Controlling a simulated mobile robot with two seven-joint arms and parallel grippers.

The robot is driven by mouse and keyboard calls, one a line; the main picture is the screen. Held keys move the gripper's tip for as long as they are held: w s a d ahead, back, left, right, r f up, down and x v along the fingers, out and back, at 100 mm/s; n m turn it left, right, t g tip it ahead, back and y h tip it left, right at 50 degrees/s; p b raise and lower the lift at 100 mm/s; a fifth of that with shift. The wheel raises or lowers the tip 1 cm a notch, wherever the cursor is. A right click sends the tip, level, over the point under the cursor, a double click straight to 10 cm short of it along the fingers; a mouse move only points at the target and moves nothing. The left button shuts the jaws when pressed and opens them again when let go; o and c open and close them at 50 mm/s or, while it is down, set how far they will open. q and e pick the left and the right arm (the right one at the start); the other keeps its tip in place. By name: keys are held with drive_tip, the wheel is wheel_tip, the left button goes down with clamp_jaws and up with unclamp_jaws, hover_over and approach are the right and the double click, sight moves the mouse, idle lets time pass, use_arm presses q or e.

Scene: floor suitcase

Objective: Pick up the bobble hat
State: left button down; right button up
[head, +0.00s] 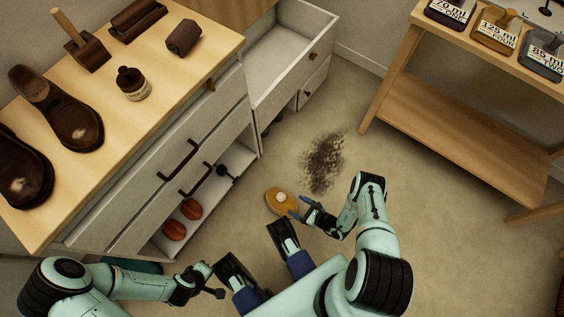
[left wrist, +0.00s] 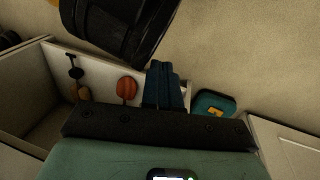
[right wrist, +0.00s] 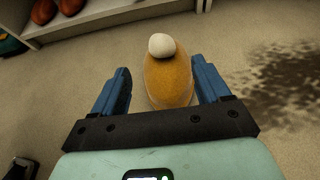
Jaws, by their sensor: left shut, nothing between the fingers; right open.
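The bobble hat is mustard yellow with a cream pompom and lies on the floor in the head view (head: 281,203). In the right wrist view the hat (right wrist: 168,82) sits between and just beyond the open fingers of my right gripper (right wrist: 163,90). In the head view my right gripper (head: 298,211) is at the hat's right side; I cannot tell whether it touches. My left gripper (left wrist: 163,85) is shut and empty, low near the open cabinet; its fingers are unclear in the head view.
A cabinet (head: 140,190) with an open drawer and an open shelf holding reddish-brown shoes (head: 174,229) stands left. Brown shoes and brushes lie on its top. A dark dirt patch (head: 323,162) is on the floor beyond the hat. A wooden table (head: 460,120) with bottles stands right.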

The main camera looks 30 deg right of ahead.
sight(281, 197)
drive_tip(key=b+x, duration=0.1)
drive_tip(key=x, duration=0.4)
drive_tip(key=shift+a+f, duration=0.1)
drive_tip(key=shift+a, duration=0.05)
drive_tip(key=b+x, duration=0.2)
drive_tip(key=x, duration=0.3)
drive_tip(key=shift+w+d+b, duration=0.1)
drive_tip(key=shift+d+b, duration=0.2)
drive_tip(key=shift+b, duration=0.1)
drive_tip(key=shift+w+a, duration=0.1)
drive_tip(key=shift+w, duration=0.2)
use_arm(q)
drive_tip(key=s+a+f+g, duration=0.1)
drive_tip(key=s+f+g, duration=0.2)
drive_tip(key=s+f, duration=0.2)
drive_tip(key=s, duration=0.3)
drive_tip(key=shift+s+n, duration=0.2)
drive_tip(key=shift+n, duration=0.1)
drive_tip(key=shift+a, duration=0.1)
use_arm(e)
drive_tip(key=shift+c, duration=0.2)
drive_tip(key=c, duration=1.3)
